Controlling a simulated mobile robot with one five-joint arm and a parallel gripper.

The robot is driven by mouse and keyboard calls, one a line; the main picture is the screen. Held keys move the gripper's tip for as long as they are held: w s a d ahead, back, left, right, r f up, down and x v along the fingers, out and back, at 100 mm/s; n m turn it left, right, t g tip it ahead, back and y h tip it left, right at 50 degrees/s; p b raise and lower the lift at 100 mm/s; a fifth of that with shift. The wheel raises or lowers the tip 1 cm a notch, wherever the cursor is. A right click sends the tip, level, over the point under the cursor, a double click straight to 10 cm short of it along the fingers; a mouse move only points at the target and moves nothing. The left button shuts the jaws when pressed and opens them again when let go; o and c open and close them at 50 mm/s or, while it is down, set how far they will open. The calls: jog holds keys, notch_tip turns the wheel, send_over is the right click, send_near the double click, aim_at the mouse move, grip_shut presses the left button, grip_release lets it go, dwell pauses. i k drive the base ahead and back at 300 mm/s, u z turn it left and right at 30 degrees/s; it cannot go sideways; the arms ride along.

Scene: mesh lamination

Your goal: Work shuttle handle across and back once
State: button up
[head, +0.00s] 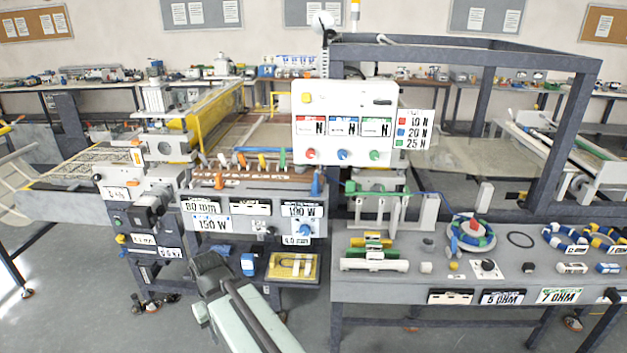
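No part is marked as the shuttle handle, so I cannot tell for sure which one it is. A blue upright grip (318,183) stands at the right end of the long front rail (255,181) of the laminating machine. My pale green arm (250,318) rises from the bottom edge, in front of the machine and well short of the rail. No gripper fingers can be made out.
A white panel (345,98) with coloured knobs stands above the rail's right end. A grey bench (400,288) at right holds coiled rings, knobs and small blocks. A yellow tray (293,267) sits on a low shelf beyond my arm. Floor at lower left is mostly clear.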

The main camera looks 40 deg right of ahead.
aim_at(316, 186)
jog(key=z, duration=0.15)
jog(key=i, duration=0.95)
jog(key=u, duration=0.1)
